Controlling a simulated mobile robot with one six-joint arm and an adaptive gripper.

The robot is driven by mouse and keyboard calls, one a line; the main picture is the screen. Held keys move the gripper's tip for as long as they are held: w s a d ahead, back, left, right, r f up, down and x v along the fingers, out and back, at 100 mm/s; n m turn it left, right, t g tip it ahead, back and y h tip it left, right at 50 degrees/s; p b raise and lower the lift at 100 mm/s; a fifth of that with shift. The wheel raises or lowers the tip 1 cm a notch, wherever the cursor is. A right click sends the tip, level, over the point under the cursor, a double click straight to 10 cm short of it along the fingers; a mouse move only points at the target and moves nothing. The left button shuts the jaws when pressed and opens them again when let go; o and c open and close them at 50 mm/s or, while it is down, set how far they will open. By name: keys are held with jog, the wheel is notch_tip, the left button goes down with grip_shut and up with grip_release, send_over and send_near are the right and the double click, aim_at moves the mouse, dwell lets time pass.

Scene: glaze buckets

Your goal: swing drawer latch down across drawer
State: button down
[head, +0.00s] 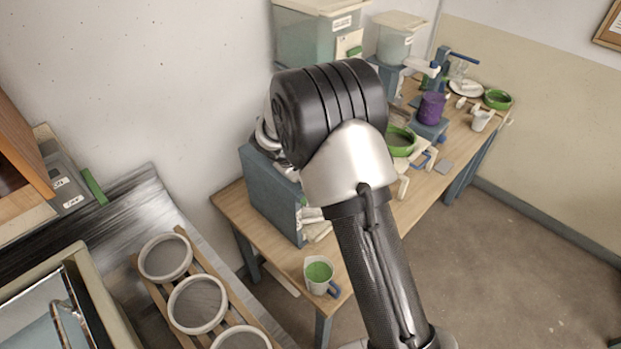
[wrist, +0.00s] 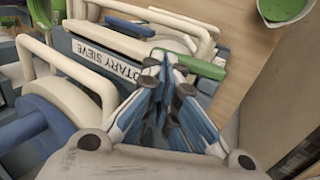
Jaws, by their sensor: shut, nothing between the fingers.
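In the wrist view, my gripper (wrist: 163,62) is shut and empty, its blue-and-grey fingertips together. They are in front of a blue unit with a white label reading "ROTARY SIEVE" (wrist: 106,62). A green bar (wrist: 203,69), which may be the drawer latch, lies just right of the fingertips. Whether they touch it, I cannot tell. The fingers hide part of the unit's front, and I cannot make out the drawer clearly. In the head view, the blue cabinet (head: 272,200) stands on the table, partly behind my arm. My gripper is hidden there.
Cream tubular handles (wrist: 62,62) crowd the wrist view's left. A mug of green glaze (head: 318,272) stands at the table's near edge. A green bowl (head: 400,142) and a purple container (head: 432,107) stand farther back. Round sieves (head: 198,303) lie on a wooden rack at lower left.

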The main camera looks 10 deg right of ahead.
jog(key=shift+r+p, duration=0.35)
jog(key=shift+r, duration=0.4)
jog(key=shift+r, duration=0.2)
jog(key=w+d+r+p+v, duration=0.1)
jog(key=d+p+v, duration=0.1)
jog(key=v, duration=1.1)
jog(key=shift+r, duration=0.3)
jog(key=shift+a, duration=0.1)
